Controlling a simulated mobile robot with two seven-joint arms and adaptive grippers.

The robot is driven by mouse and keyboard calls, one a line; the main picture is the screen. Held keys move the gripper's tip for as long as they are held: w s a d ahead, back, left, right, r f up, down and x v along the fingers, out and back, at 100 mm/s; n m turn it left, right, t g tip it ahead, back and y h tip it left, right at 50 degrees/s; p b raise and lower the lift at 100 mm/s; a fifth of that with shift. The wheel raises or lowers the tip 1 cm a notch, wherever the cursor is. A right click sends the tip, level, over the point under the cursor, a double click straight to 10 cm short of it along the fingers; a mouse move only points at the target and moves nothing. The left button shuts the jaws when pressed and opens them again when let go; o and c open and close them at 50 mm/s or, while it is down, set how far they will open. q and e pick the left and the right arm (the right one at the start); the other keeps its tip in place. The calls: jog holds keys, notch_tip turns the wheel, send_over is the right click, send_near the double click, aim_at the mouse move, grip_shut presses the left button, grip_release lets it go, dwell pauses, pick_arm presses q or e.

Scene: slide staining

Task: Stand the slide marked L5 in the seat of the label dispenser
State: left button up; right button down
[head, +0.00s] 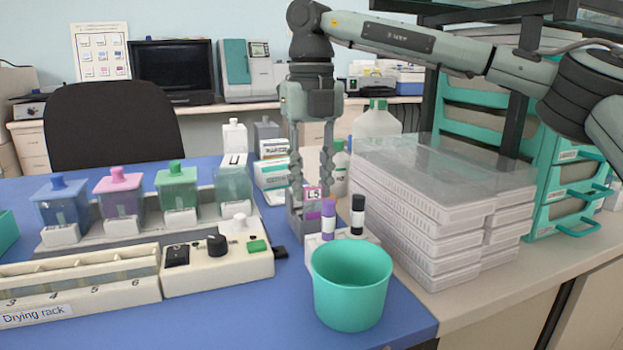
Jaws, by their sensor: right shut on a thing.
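My right gripper (311,183) comes down from above near the middle of the head view. It is shut on the slide marked L5 (313,193), whose pink-edged label faces me between the fingertips. The slide is upright. Its lower part overlaps a small grey-purple holder (296,222) below the fingers; I cannot tell whether the slide is inside it or in front of or behind it. No part is clearly marked as the label dispenser, so I cannot tell which thing it is. My left gripper is not in view.
A purple-capped and a black-capped bottle (357,214) stand right of the gripper, behind a teal cup (350,287). Stacked white trays (440,225) stand at right. Staining jars (121,192), a knobbed white device (218,265) and the drying rack (80,285) fill the left.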

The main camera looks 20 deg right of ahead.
jog(key=shift+f, duration=0.1)
jog(key=c, duration=1.1)
grip_release()
jog(key=shift+c, duration=0.2)
notch_tip(320, 180, up, 12)
